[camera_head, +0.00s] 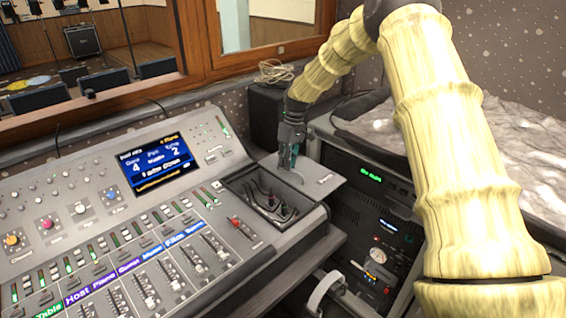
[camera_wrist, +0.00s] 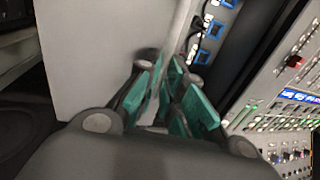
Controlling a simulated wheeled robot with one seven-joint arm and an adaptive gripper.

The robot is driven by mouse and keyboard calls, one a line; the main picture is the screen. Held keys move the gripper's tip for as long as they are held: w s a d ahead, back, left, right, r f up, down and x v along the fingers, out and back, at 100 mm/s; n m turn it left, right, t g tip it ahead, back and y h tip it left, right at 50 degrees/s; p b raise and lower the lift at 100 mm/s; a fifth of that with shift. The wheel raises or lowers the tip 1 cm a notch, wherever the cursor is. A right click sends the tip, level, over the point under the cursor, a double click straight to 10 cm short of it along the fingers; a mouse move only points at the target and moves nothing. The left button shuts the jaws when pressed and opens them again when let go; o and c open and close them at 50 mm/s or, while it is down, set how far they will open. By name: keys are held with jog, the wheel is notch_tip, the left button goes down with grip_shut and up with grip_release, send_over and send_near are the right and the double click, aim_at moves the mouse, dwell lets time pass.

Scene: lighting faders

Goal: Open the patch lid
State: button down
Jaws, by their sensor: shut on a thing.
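The patch lid (camera_head: 322,174) is a flat grey panel at the right end of the mixing console, standing out to the right of the patch bay (camera_head: 238,187). The bay is uncovered, and dark cables show inside it. My gripper (camera_head: 288,164) points down at the lid, beside the bay. In the wrist view, the lid (camera_wrist: 85,45) is a pale panel at the upper left. The teal fingers of my gripper (camera_wrist: 170,85) are shut on a thin part at its edge. The exact contact is partly hidden by the fingers.
The console's faders and knobs spread to the left, with a lit screen (camera_head: 158,165) behind. A rack unit (camera_head: 375,245) stands right of the console. A dark box (camera_head: 266,115) with a coiled cable (camera_head: 274,70) is behind my gripper. A wooden window frame lies beyond.

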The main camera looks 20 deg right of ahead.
jog(key=shift+d+r, duration=0.1)
jog(key=shift+r, duration=0.05)
jog(key=c, duration=1.7)
grip_release()
jog(key=shift+o, duration=0.8)
jog(key=shift+s+r, duration=0.15)
notch_tip(320, 180, up, 12)
jog(key=d, duration=0.2)
jog(key=shift+w+f, duration=0.25)
jog(key=shift+w, duration=0.2)
jog(key=shift+d, duration=0.1)
